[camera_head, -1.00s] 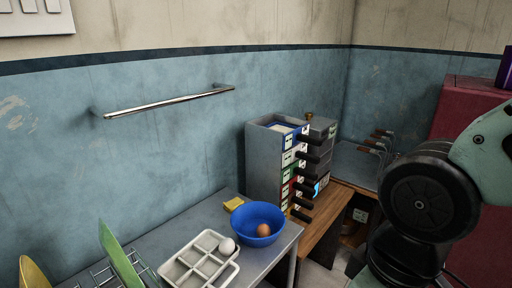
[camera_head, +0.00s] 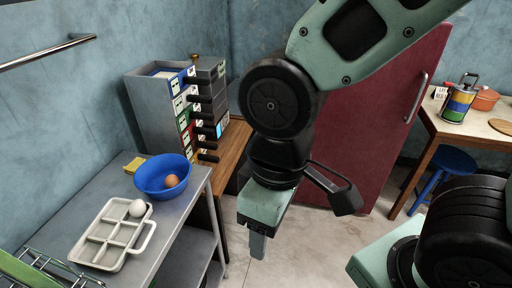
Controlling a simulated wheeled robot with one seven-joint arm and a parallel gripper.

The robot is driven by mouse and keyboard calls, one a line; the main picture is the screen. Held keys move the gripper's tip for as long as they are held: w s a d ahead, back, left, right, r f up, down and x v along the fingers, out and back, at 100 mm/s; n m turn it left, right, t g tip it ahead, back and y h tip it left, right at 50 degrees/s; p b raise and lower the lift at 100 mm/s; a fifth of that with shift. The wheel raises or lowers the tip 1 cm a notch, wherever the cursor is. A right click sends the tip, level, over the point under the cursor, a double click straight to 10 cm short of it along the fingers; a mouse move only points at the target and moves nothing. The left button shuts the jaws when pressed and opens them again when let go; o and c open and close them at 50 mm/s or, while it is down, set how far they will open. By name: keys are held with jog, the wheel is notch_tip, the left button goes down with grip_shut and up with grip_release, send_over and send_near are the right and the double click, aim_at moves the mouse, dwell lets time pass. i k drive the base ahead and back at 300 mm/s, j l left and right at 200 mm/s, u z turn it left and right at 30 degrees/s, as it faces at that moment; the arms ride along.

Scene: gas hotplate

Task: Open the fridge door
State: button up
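The fridge (camera_head: 382,135) is a tall dark red unit right of the centre, partly hidden behind my arm. Its red door looks closed. A pale vertical handle (camera_head: 416,98) runs along the right side of the door. My gripper (camera_head: 258,248) hangs pointing down in front of the fridge and to its left, over the floor. It is apart from the handle and nothing shows in it. The gap between its fingers cannot be made out from this angle.
A grey table (camera_head: 172,212) at the left holds a blue bowl (camera_head: 162,177) with a brown egg, and an egg tray (camera_head: 112,236). A drawer stack (camera_head: 155,105) stands behind. A wooden table (camera_head: 440,128) and blue stool (camera_head: 452,160) stand right of the fridge. Floor before the fridge is open.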

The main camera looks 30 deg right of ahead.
aim_at(362, 130)
jog(key=l+z, duration=0.45)
jog(key=i+l+z, duration=0.1)
jog(key=l+z, duration=0.2)
jog(key=z, duration=0.15)
jog(key=i+l+z, duration=0.1)
jog(key=l+z, duration=0.2)
jog(key=z, duration=0.15)
